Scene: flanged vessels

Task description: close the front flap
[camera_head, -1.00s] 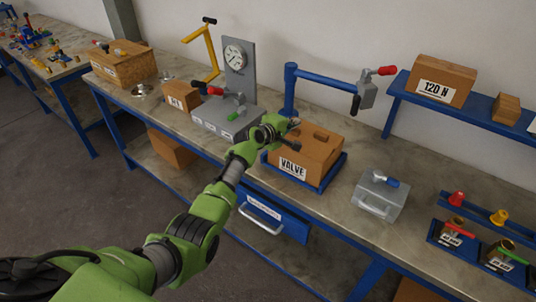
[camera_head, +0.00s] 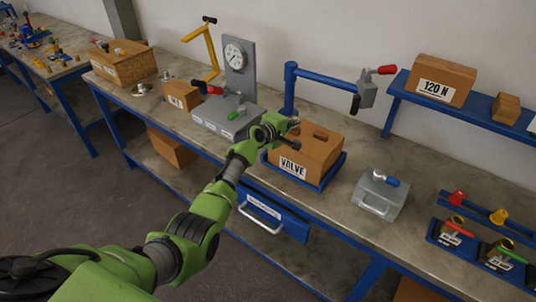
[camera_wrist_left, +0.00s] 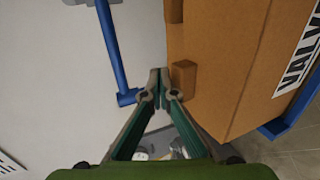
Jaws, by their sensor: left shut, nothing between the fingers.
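The cardboard box labelled VALVE (camera_head: 312,158) sits in a blue tray (camera_head: 333,180) on the bench. Its top shows a dark slot; from the head view I cannot tell how far the front flap stands open. My left gripper (camera_head: 291,134) is at the box's upper left side and hides part of its top. In the left wrist view, the gripper (camera_wrist_left: 158,78) is shut and empty. Its tips are close beside the brown box wall (camera_wrist_left: 220,60) and a small brown piece (camera_wrist_left: 183,77); contact is unclear. My right gripper is out of view.
A grey panel with a gauge (camera_head: 235,54) stands left of the box, with a blue post and arm (camera_head: 290,88) behind it. A grey case (camera_head: 379,194) lies to the right. A blue drawer (camera_head: 272,212) hangs below the bench edge.

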